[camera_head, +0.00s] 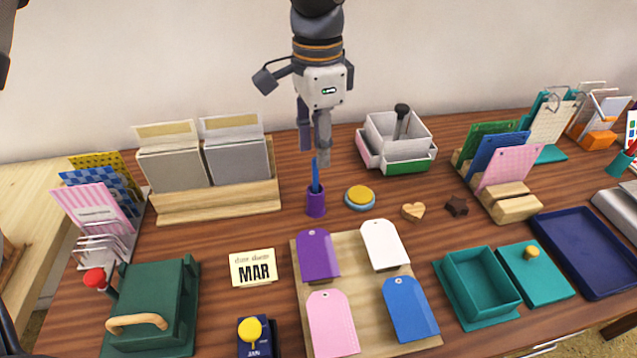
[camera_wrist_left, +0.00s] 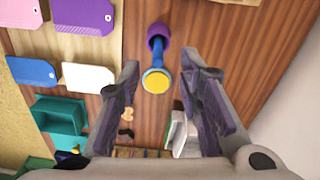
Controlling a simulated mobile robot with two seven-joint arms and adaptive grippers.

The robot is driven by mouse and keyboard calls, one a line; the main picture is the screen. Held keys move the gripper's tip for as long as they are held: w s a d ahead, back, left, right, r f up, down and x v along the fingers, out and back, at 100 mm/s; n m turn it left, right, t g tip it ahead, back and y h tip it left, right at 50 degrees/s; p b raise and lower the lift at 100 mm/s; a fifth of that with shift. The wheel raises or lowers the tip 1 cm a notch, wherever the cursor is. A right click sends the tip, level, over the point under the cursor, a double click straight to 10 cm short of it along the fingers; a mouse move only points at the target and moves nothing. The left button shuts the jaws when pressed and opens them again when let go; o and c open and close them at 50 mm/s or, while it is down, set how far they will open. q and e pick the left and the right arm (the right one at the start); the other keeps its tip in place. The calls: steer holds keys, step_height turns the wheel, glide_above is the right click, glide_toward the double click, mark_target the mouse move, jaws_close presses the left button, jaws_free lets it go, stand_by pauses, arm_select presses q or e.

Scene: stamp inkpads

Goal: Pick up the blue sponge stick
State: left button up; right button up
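The blue sponge stick (camera_head: 316,178) stands upright in a small purple cup (camera_head: 316,203) near the middle of the table. In the left wrist view the blue stick (camera_wrist_left: 160,58) and the purple cup (camera_wrist_left: 160,33) lie in the gap between the fingers, toward the top. My left gripper (camera_head: 314,155) points down above the cup, its fingers parted. The left wrist view also shows the gripper (camera_wrist_left: 160,72) open and empty. Whether the fingertips reach down beside the stick's top is hard to tell. My right gripper is not in view.
A round yellow inkpad (camera_head: 360,195) sits just right of the cup. A wooden heart (camera_head: 413,212) and dark star (camera_head: 457,206) lie farther right. A white box (camera_head: 398,130) stands behind right, a card rack (camera_head: 205,200) left. Coloured tags lie on a board (camera_head: 375,283) in front.

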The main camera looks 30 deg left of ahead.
mark_target(315, 173)
arm_select(q)
steer(key=f, duration=0.6)
steer(key=shift+s+a, duration=0.1)
steer(key=shift+s, duration=0.2)
jaws_close()
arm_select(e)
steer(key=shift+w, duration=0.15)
arm_select(q)
steer(key=shift+r, duration=0.1)
